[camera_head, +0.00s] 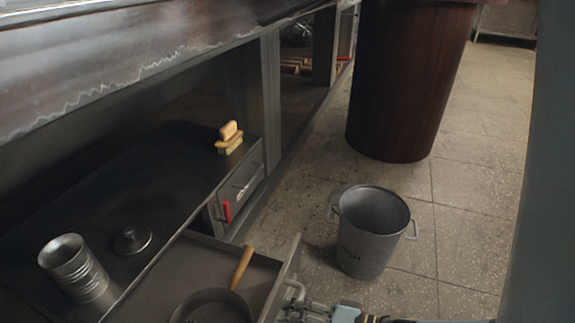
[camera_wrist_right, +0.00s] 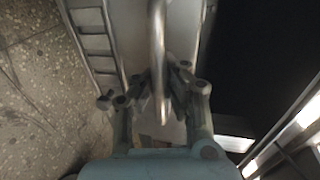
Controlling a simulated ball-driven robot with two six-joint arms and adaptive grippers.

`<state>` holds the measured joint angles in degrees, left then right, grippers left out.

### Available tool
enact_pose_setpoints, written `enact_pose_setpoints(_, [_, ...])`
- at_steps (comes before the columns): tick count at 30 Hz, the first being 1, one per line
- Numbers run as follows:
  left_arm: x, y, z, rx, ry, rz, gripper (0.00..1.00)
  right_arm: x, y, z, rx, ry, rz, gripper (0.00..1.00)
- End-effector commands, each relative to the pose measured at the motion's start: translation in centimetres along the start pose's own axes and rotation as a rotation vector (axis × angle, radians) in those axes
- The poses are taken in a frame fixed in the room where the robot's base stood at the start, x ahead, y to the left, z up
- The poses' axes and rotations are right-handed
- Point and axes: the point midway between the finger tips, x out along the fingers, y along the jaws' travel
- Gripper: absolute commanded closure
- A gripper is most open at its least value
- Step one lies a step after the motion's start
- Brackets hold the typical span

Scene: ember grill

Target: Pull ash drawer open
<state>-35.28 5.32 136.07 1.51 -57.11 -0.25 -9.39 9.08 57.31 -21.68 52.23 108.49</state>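A grey drawer (camera_head: 181,264) stands pulled out from under the dark counter, at the bottom middle of the head view. A dark pan (camera_head: 212,306) with a wooden handle lies in it. I see no label on this drawer. Its front carries a metal bar handle (camera_head: 295,289). The bar also runs down the middle of the right wrist view (camera_wrist_right: 158,55). My right gripper (camera_head: 305,312) is at this handle. In the wrist view its fingers (camera_wrist_right: 164,92) are on both sides of the bar and look closed on it. My left gripper is out of view.
An ash bucket (camera_head: 371,233) stands on the tiled floor, right of the drawer. A small drawer front (camera_head: 240,185) with a red tag is beyond. A metal can (camera_head: 75,268), lid (camera_head: 132,239) and brush (camera_head: 230,138) sit on the counter. A dark barrel (camera_head: 405,85) stands behind.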

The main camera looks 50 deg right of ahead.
Motion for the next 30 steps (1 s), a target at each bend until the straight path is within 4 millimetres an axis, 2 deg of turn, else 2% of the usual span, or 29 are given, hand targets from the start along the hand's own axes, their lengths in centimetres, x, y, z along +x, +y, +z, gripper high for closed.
enact_pose_setpoints(8, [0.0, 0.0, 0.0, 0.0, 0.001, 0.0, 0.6, 0.0, -0.1, 0.0, 0.0, -0.001, -0.002, 0.98])
enact_pose_setpoints(16, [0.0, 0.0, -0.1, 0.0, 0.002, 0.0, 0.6, 0.0, 0.0, 0.0, 0.0, 0.0, -0.001, 0.64])
enact_pose_setpoints(25, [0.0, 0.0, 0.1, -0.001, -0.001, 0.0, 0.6, -0.3, 0.0, 0.0, 0.0, 0.0, 0.001, 0.64])
enact_pose_setpoints(30, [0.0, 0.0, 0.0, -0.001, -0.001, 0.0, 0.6, -2.6, 0.1, 0.0, 0.001, 0.0, 0.003, 0.64])
